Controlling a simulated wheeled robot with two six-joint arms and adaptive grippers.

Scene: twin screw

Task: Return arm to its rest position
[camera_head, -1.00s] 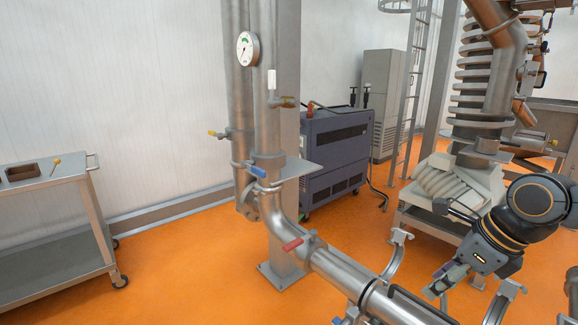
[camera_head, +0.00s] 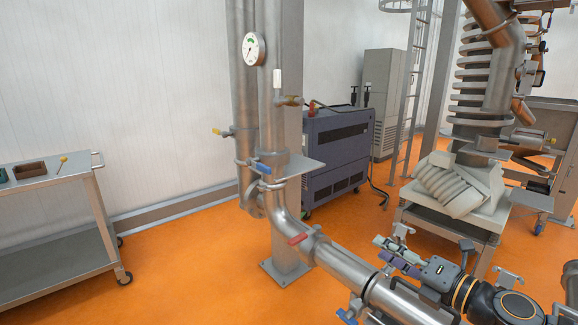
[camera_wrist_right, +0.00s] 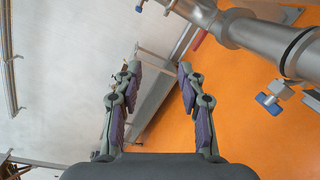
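My right gripper (camera_head: 384,251) is at the lower right of the head view, beside and above the steel pipe (camera_head: 345,268), pointing left. In the right wrist view its two fingers (camera_wrist_right: 158,85) are spread apart with nothing between them, with the wall and orange floor beyond. My right arm comes in from the lower right corner. My left gripper is not in the head view.
The pipe carries a red handle (camera_head: 298,239) and blue handles (camera_head: 262,168). A gauge (camera_head: 254,49) sits on the upright pipe. A metal cart (camera_head: 60,220) stands at the left and a dark blue cabinet (camera_head: 335,155) behind. Orange floor between cart and pipe is clear.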

